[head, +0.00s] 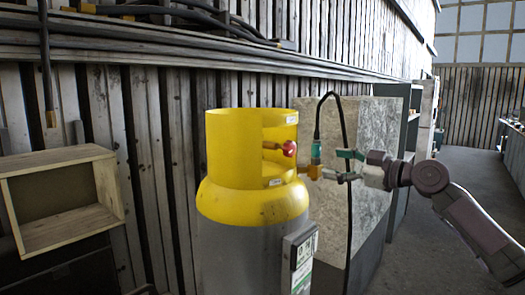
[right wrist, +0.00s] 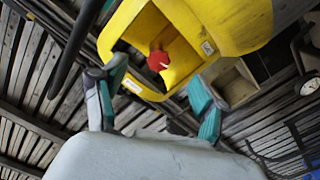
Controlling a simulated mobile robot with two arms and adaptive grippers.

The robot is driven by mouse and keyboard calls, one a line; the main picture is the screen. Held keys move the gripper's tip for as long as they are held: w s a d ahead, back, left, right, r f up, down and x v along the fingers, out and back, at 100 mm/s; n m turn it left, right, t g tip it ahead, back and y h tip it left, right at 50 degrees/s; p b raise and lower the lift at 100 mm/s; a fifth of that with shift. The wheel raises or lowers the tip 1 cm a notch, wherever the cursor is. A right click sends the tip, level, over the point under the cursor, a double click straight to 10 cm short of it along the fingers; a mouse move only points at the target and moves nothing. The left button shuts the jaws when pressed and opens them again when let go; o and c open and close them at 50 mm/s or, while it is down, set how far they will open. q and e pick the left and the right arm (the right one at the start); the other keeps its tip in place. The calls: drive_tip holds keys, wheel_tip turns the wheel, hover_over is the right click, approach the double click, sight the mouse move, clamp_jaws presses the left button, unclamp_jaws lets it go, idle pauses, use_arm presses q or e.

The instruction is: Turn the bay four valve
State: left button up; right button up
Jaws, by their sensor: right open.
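A grey gas cylinder (head: 250,240) with a yellow collar (head: 232,140) stands in the middle of the head view. A red valve knob (head: 289,148) on a brass stem sits in the collar's opening. It also shows in the right wrist view (right wrist: 158,61), inside the yellow collar (right wrist: 215,28). My right gripper (head: 332,164) is right of the collar, its fingers pointing left toward the opening. In the right wrist view my right gripper (right wrist: 156,78) is open, empty and apart from the red knob. My left gripper is not in view. No bay number is readable.
A stone-like panel (head: 380,135) is behind. A wooden box (head: 60,160) is at left. Open floor (head: 420,240) lies at right.

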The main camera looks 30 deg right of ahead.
sight(293, 148)
drive_tip(key=shift+n+y, duration=0.3)
drive_tip(key=p+x, duration=0.3)
drive_tip(key=x, duration=0.1)
drive_tip(key=r+p+x, duration=0.1)
drive_tip(key=p+x, duration=0.2)
drive_tip(key=x, duration=0.1)
drive_tip(key=a+r+p+x, duration=0.1)
drive_tip(key=p+x, duration=0.2)
drive_tip(key=x, duration=0.1)
drive_tip(key=shift+s+a+r, duration=0.1)
drive_tip(key=shift+s+r, duration=0.1)
drive_tip(key=shift+s, duration=0.1)
drive_tip(key=shift+w+a+p, duration=0.15)
drive_tip(key=shift+w+p, duration=0.15)
drive_tip(key=shift+p, duration=0.05)
drive_tip(key=shift+w+a+f, duration=0.15)
drive_tip(key=shift+w, duration=0.25)
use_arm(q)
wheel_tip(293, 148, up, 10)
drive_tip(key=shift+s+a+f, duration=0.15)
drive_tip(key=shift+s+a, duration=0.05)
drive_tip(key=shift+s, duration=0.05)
use_arm(e)
drive_tip(key=shift+f, duration=0.1)
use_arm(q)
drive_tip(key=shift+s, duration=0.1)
